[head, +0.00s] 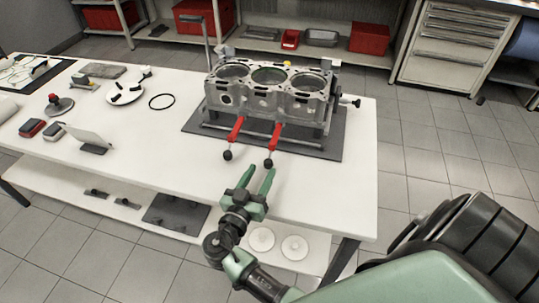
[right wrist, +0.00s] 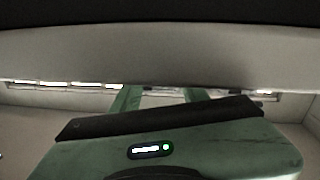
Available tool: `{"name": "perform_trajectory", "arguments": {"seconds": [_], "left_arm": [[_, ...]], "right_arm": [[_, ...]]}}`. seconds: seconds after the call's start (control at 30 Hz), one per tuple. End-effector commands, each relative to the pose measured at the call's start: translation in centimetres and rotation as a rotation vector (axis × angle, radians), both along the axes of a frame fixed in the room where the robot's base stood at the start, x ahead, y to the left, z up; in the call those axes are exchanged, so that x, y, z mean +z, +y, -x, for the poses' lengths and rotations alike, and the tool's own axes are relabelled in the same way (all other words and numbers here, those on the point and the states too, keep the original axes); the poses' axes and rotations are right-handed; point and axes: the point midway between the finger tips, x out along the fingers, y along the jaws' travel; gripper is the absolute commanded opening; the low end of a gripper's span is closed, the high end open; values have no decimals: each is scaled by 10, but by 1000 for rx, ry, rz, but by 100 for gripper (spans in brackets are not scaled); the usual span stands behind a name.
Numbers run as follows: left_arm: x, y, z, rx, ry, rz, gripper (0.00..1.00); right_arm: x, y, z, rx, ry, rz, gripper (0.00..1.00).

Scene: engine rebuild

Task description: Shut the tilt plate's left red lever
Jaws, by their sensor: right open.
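The left red lever (head: 236,130) sticks out from the front of the tilt plate (head: 222,133), slanting down to a black ball knob (head: 227,155). A matching right red lever (head: 274,137) stands beside it with its own black knob (head: 268,163). A grey engine block (head: 265,95) with three bores sits above the plate. My right gripper (head: 257,174) is open and empty, just in front of the knobs near the table's front edge, nearer the right knob. In the right wrist view its green fingers (right wrist: 158,95) show apart; no lever is recognizable there. My left gripper is out of view.
The white table (head: 160,155) has clear room left of the levers. A dark mat (head: 325,150) lies under the engine stand. A black ring (head: 162,101), a white dish (head: 125,93) and a tilted tablet-like panel (head: 88,138) lie farther left. A lower shelf (head: 135,215) runs below.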

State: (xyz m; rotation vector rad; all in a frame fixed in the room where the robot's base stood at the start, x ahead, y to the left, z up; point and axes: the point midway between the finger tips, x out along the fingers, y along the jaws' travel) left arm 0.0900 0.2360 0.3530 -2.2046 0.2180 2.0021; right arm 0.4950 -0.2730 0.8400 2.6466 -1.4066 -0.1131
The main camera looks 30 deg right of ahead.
Motion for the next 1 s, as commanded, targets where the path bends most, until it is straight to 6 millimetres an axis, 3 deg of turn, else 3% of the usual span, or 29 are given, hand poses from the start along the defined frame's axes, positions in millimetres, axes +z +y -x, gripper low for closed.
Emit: {"name": "perform_trajectory", "arguments": {"seconds": [0.3, 0.7, 0.87, 1.0], "left_arm": [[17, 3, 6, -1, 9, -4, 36], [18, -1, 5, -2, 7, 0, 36], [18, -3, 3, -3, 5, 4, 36], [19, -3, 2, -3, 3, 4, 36]], "right_arm": [[2, -41, -27, -1, 1, 2, 44], [0, -49, -33, 0, 0, 0, 44], [0, -49, -33, 0, 0, 0, 2], [0, -49, -33, 0, 0, 0, 0]]}}
